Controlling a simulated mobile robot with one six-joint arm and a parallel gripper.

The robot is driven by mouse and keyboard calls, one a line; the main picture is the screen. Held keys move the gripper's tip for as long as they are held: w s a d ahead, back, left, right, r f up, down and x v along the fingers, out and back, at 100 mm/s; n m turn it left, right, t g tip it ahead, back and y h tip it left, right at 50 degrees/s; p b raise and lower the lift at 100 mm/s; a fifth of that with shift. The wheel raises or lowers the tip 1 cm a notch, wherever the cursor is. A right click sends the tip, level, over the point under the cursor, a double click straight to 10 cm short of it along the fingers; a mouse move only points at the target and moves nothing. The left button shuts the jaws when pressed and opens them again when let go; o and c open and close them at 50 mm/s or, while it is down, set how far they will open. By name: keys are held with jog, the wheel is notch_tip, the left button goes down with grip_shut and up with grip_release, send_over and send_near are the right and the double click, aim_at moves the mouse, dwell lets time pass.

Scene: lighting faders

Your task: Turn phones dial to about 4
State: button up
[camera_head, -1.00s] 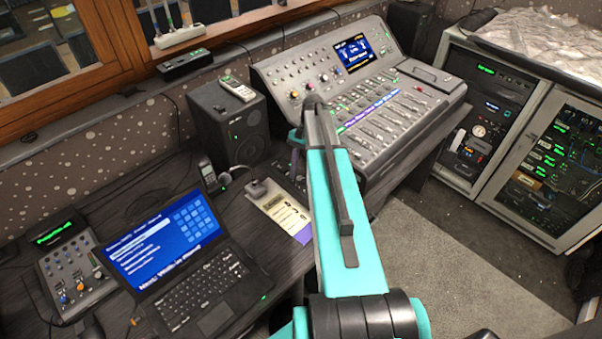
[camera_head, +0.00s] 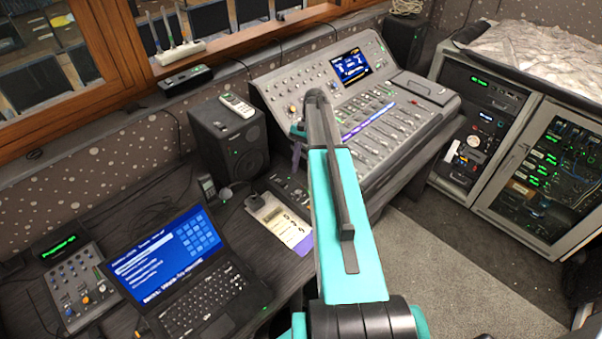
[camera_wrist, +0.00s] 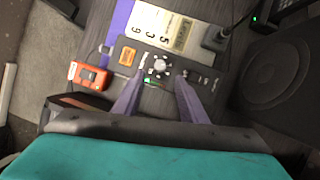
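A small dark control panel (camera_wrist: 140,76) lies on the desk in the wrist view, and it shows in the head view (camera_head: 284,184) beside the mixing console. On it is a round dial (camera_wrist: 161,65) with pale marks around it, probably the phones dial; its label and setting are too small to read. A smaller dark knob (camera_wrist: 184,74) sits to its right. My gripper (camera_wrist: 160,82) is open, its two purple fingers apart and empty, with the tips near the dial's front side and on either side of it. In the head view my gripper (camera_head: 297,152) hangs over the panel, partly hidden by my arm.
An orange device (camera_wrist: 90,75) sits left of the panel. A numbered card (camera_wrist: 165,29) and a dark stand (camera_wrist: 216,38) lie behind it. A speaker (camera_head: 230,136), laptop (camera_head: 200,300) and mixing console (camera_head: 385,140) surround the spot.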

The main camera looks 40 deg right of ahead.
jog(key=v, duration=0.5)
jog(key=shift+w+d+r, duration=0.1)
jog(key=shift+d+r, duration=0.05)
jog(key=shift+r, duration=0.2)
dwell(0.4)
